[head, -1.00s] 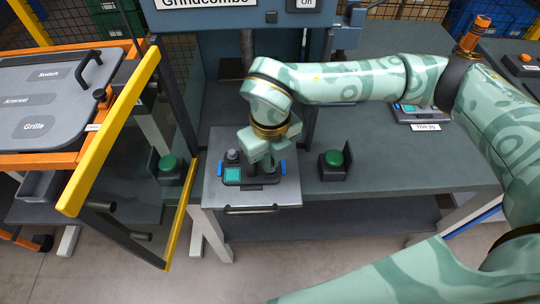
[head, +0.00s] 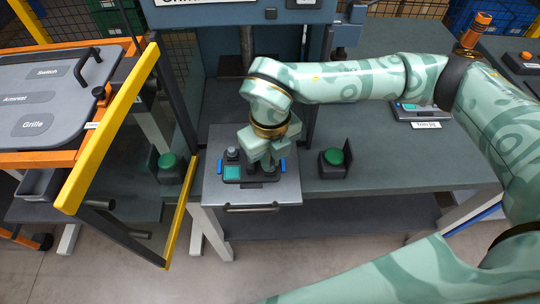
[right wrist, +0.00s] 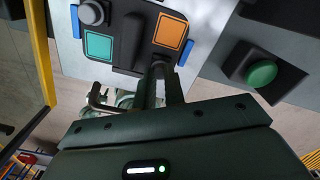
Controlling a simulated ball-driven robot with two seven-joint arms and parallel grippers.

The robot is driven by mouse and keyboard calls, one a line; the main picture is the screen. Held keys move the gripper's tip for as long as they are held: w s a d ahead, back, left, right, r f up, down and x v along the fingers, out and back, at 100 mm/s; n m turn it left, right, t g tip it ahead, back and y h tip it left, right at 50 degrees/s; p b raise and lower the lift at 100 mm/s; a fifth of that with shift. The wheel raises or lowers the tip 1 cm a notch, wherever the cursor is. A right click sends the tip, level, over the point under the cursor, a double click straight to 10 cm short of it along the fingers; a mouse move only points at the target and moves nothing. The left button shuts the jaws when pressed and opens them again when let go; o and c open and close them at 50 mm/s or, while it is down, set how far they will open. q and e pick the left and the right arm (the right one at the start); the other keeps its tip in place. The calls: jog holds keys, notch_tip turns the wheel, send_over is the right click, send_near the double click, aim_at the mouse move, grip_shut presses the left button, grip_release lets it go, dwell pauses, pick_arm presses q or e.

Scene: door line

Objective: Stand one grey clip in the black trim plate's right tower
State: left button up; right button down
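The black trim plate (head: 232,183) lies on a grey metal tray (head: 285,195), with a teal square on its left half. In the right wrist view the plate (right wrist: 143,13) also shows an orange square and blue pieces at its sides. A grey round-topped piece (right wrist: 92,12) stands by the teal square; it also shows in the head view (head: 233,154). My right gripper (head: 262,164) points down at the plate's right half and hides part of it. Its fingers (right wrist: 166,72) are close together by the orange square. Whether they hold a clip is unclear. My left gripper is out of view.
A green button (head: 334,156) on a black bracket stands right of the tray, and another (head: 167,161) stands left. A yellow-edged door (head: 108,130) stands open at the left. The bench (head: 420,160) is clear between the right button and the labelled jig (head: 420,113).

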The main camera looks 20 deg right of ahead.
jog(key=shift+f, duration=0.1)
dwell(0.7)
jog(key=c, duration=1.4)
grip_release()
jog(key=shift+o, duration=0.2)
notch_tip(320, 180, up, 16)
jog(key=p, duration=0.2)
